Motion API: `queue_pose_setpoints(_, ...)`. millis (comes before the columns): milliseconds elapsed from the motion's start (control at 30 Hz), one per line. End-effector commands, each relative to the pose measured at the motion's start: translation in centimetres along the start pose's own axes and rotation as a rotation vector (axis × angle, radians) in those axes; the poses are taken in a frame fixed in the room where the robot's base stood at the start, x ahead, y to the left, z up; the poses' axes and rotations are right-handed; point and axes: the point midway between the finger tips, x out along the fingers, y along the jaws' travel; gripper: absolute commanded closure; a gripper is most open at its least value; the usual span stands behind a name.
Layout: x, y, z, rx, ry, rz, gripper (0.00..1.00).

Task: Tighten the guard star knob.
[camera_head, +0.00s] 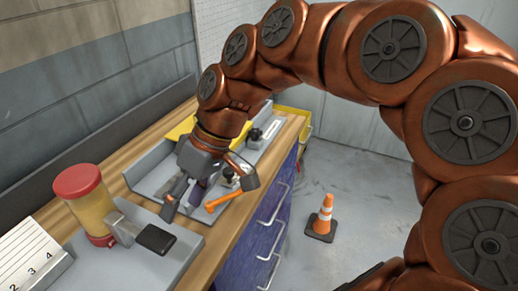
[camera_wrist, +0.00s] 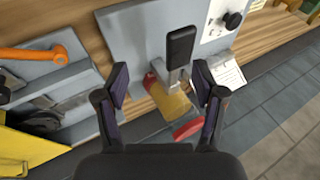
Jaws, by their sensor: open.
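My gripper (camera_wrist: 160,82) is open and empty, its two dark fingers apart in the wrist view. In the head view, my gripper (camera_head: 182,200) hangs over the near end of the grey tray, close to the grey plate. No star-shaped knob stands out clearly. A round black knob (camera_wrist: 233,20) sits on a pale panel at the upper right of the wrist view, ahead and right of the fingers; its lobes are too small to tell. A dark round part (camera_wrist: 40,122) lies in the tray at the left; I cannot tell what it is.
A black paddle lever (camera_wrist: 180,47) rises ahead of my fingers; it also shows in the head view (camera_head: 155,238). Beside it is a yellow jar with a red lid (camera_head: 84,185). An orange-handled tool (camera_head: 222,200) lies by the tray. A traffic cone (camera_head: 322,215) stands on the floor.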

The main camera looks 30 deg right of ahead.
Motion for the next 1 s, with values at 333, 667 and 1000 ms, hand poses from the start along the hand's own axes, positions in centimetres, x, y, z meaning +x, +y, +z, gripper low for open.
queue_pose_setpoints(333,-1.8,8.9,-7.2,-0.268,0.402,-0.198,0.31)
queue_pose_setpoints(667,-6.5,24.0,-7.1,-0.437,0.847,-0.156,0.31)
queue_pose_setpoints(1000,-9.3,38.9,-0.2,-0.507,1.166,0.074,0.31)
